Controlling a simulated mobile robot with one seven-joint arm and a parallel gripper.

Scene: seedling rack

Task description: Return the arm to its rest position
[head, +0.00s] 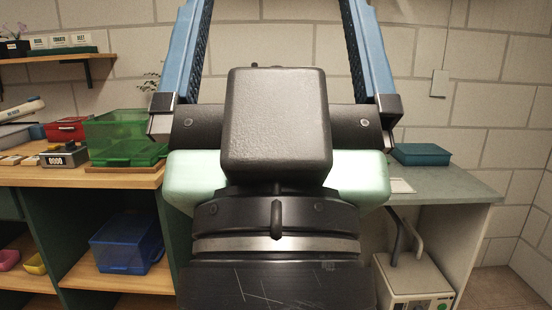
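My gripper (277,22) fills the middle of the head view, close to the camera and pointing up. Its two blue fingers stand wide apart, and only the block wall shows between them. The fingertips are cut off by the top edge of the picture. I see nothing held between the visible parts of the fingers. My dark wrist and hand hide the middle of the scene behind them.
A wooden bench (60,178) on the left carries a green bin (115,130) and a red box (66,128). A blue bin (127,243) sits on a shelf below. A grey bench (455,185) on the right holds a teal box (421,154); a white appliance (410,282) stands beneath.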

